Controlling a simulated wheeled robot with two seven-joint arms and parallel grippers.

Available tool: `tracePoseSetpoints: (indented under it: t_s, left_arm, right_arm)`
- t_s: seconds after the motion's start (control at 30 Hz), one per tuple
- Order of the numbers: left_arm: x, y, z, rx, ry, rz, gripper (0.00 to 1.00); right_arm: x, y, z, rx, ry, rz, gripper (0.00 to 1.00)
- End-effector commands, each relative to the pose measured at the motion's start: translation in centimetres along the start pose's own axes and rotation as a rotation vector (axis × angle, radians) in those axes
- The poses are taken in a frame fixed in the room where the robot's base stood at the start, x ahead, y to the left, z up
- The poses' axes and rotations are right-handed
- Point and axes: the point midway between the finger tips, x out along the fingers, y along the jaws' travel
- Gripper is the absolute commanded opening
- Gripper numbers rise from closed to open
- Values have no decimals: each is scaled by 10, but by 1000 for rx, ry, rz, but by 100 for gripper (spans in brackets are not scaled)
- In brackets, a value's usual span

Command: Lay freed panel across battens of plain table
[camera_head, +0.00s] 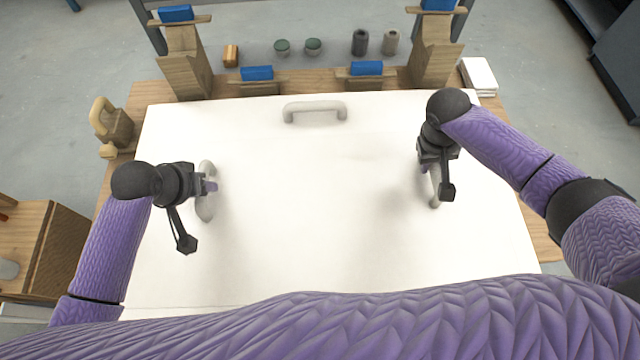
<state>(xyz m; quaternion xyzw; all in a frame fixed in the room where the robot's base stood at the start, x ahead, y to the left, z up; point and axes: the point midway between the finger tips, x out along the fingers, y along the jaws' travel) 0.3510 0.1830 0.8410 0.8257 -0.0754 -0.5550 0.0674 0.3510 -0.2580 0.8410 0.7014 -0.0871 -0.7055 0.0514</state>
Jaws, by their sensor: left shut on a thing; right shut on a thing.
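A large white panel (310,200) spans most of the wooden table (118,180) in front of me. It has a grey handle on its left (205,205), one on its right (435,190) and one at its far edge (315,111). My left gripper (210,186) is shut on the left handle. My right gripper (430,170) is shut on the right handle. The panel hides any battens beneath it, and I cannot tell whether it touches them. My purple body hides part of its near edge.
Wooden posts with blue pads stand behind the panel at left (185,65) and right (435,55). Two low blue-topped blocks (257,73) (366,69) sit between them. A wooden clamp-like piece (112,125) stands at left. White stacked sheets (479,76) lie at back right. A wooden cabinet (40,245) is at left.

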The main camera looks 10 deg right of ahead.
Motion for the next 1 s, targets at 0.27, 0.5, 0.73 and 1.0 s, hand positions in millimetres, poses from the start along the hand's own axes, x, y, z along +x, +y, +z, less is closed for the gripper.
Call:
tracePoseSetpoints:
  t_s: [0.27,0.5,0.73,1.0]
  left_arm:
    - [0,0,0,0,0,0,0]
    - [-6,1,-3,1,4,0,0]
    - [-36,8,-17,3,14,1,0]
    - [-52,11,-24,4,18,1,0]
  right_arm:
    - [0,0,0,0,2,0,0]
    - [-7,1,-1,1,5,0,0]
    - [-40,8,-2,3,14,-1,0]
    - [-57,11,-3,4,18,-1,0]
